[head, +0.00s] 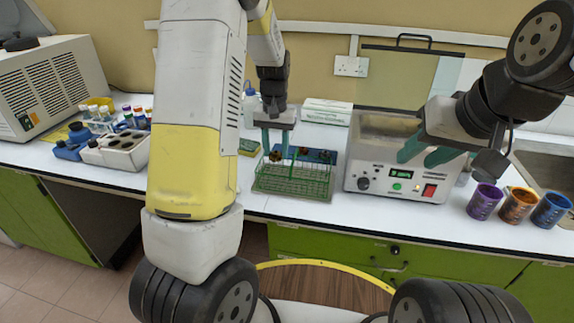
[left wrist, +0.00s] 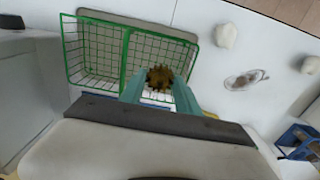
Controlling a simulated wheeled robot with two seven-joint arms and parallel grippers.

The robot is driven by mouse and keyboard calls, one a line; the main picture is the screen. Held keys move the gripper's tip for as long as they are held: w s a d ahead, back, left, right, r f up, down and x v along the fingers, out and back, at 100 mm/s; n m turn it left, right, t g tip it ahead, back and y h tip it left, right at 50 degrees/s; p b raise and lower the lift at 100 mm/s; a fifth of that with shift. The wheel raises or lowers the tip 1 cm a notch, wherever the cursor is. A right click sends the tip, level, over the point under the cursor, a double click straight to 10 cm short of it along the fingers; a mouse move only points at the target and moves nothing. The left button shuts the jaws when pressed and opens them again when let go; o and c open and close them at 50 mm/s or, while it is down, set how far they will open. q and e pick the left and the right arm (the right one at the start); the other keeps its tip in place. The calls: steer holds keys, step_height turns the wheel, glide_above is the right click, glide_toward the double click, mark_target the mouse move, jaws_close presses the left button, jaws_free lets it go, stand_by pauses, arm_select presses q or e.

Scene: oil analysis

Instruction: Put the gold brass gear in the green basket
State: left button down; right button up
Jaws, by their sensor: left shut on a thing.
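The gold brass gear (left wrist: 159,78) is held between the teal fingertips of my left gripper (left wrist: 160,92) in the left wrist view. In the head view my left gripper (head: 277,150) points down at the back left of the green basket (head: 292,184), with the dark gold gear (head: 275,157) at its tips. The green wire basket (left wrist: 95,52) also shows in the left wrist view, just beyond the gear, with a divider down its middle. I cannot tell the gear's height over the basket. My right gripper (head: 425,155) has its fingers apart and is empty, in front of the white machine.
The white machine (head: 395,165) stands right of the basket. Several coloured cups (head: 518,203) are at the far right. A blue tray (head: 318,155) with small dark parts lies behind the basket. Bottles and a grey block (head: 115,152) stand at left.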

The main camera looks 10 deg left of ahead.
mark_target(276, 152)
arm_select(q)
steer(key=shift+f, duration=3.6)
steer(key=shift+f, duration=0.15)
steer(key=c, duration=1.1)
jaws_free()
steer(key=shift+c, duration=0.2)
step_height(276, 152, up, 12)
steer(key=shift+r, duration=0.1)
steer(key=s+r+t+h, duration=0.2)
steer(key=s+r+t, duration=0.1)
steer(key=s+r, duration=0.95)
steer(key=s+d+r+t, duration=0.1)
steer(key=s+d+t, duration=0.1)
steer(key=s, duration=0.9)
steer(key=shift+s+t, duration=0.4)
steer(key=shift+t, duration=0.2)
